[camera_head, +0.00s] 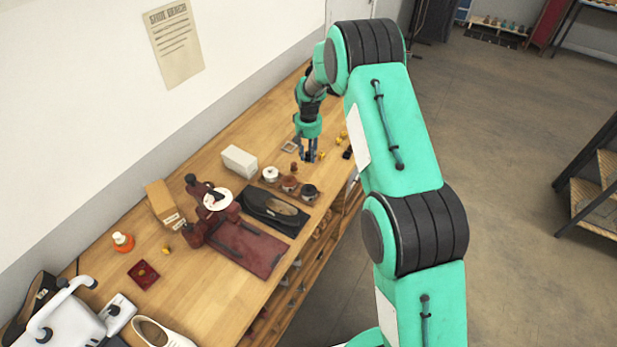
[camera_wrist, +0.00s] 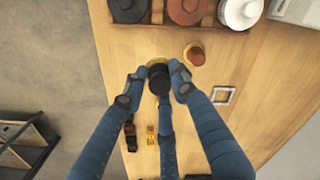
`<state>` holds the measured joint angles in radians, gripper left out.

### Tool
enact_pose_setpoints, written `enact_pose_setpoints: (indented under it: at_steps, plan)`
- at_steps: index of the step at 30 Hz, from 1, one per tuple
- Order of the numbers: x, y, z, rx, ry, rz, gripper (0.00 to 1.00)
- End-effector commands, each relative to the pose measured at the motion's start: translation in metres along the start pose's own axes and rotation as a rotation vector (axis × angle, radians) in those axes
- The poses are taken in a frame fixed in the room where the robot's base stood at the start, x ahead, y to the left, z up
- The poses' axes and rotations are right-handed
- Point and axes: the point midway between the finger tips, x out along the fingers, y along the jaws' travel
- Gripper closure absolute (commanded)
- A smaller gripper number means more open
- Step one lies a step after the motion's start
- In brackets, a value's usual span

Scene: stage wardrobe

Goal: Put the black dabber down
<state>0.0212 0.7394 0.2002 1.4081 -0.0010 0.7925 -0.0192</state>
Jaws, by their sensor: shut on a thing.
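My gripper (camera_wrist: 158,84) has blue fingers closed around the black dabber (camera_wrist: 158,77), whose round dark end shows between the fingertips in the wrist view. In the head view my gripper (camera_head: 309,153) points down over the far part of the wooden bench, beyond the row of round tins. The dabber is mostly hidden by the fingers. I cannot tell whether it touches the bench top. A brown dabber (camera_wrist: 194,55) stands on the bench close to the fingertips; it also shows in the head view (camera_head: 294,167).
A black tin (camera_head: 310,191), a brown tin (camera_head: 289,184) and a white tin (camera_head: 271,174) stand nearby. A white box (camera_head: 239,160) is to the left. A small square frame (camera_wrist: 224,95) and small yellow and black items (camera_wrist: 150,134) lie near my gripper. Bare wood lies between them.

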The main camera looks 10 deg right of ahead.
Motion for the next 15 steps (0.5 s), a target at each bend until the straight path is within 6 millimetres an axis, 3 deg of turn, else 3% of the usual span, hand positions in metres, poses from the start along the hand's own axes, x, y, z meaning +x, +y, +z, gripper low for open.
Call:
enact_pose_setpoints:
  at_steps: [15]
  plan:
    - [0.058, 0.000, 0.001, 0.000, -0.002, 0.000, 0.91]
